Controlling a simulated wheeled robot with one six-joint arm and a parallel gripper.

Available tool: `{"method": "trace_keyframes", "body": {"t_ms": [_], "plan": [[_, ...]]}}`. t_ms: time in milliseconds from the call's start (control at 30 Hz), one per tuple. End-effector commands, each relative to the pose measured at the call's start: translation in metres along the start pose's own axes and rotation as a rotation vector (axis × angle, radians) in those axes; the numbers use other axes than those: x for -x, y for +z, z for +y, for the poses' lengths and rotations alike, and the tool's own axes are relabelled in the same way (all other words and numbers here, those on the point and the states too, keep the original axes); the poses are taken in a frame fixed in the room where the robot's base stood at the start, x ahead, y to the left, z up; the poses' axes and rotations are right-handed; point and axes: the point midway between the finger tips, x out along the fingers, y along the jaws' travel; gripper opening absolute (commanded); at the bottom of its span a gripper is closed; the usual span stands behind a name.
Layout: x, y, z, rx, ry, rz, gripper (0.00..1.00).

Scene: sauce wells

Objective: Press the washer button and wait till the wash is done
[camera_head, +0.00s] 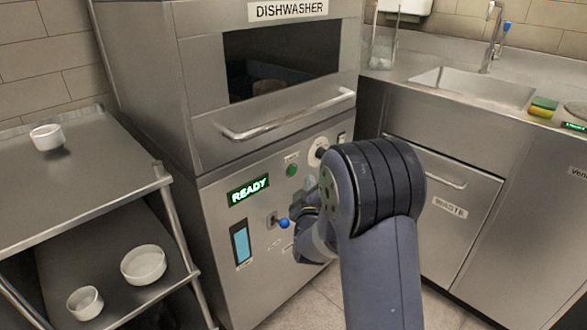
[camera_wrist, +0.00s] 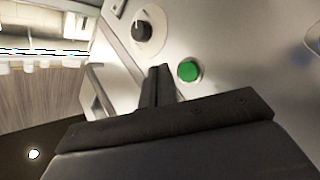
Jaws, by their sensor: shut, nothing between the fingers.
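The dishwasher (camera_head: 215,130) is a steel machine with a dark window and a bar handle. Its lit panel (camera_head: 248,190) reads READY in green. A round green button (camera_head: 291,170) sits on its front, with a black dial (camera_head: 318,151) to the right and above. My gripper (camera_head: 299,214) is in front of the machine, below the green button in the picture and partly hidden by my arm. In the wrist view my gripper's fingers (camera_wrist: 158,82) are shut and empty. The green button (camera_wrist: 189,71) shows just right of the fingertips, with the dial (camera_wrist: 143,30) above them.
A blue-knobbed lever (camera_head: 284,223) sticks out close to my gripper, near a blue gauge window (camera_head: 241,243). A steel rack (camera_head: 75,205) with several white bowls stands at left. The sink counter (camera_head: 420,65) and waste door (camera_head: 448,213) are at right.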

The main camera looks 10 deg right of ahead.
Motion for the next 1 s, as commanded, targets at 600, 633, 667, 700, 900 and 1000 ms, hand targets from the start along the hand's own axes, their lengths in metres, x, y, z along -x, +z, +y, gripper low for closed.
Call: {"method": "trace_keyframes", "body": {"t_ms": [600,633,667,700,900,1000], "plan": [[-0.022,-0.016,-0.016,-0.001,-0.001,-0.001,0.00],[-0.022,-0.016,-0.016,-0.001,-0.001,-0.001,0.00],[-0.022,-0.016,-0.016,-0.001,-0.001,-0.001,0.00],[-0.022,-0.016,-0.016,-0.001,-0.001,-0.001,0.00],[-0.022,-0.016,-0.016,-0.001,-0.001,-0.001,0.00],[-0.022,-0.016,-0.016,-0.001,-0.001,-0.001,0.00]]}}
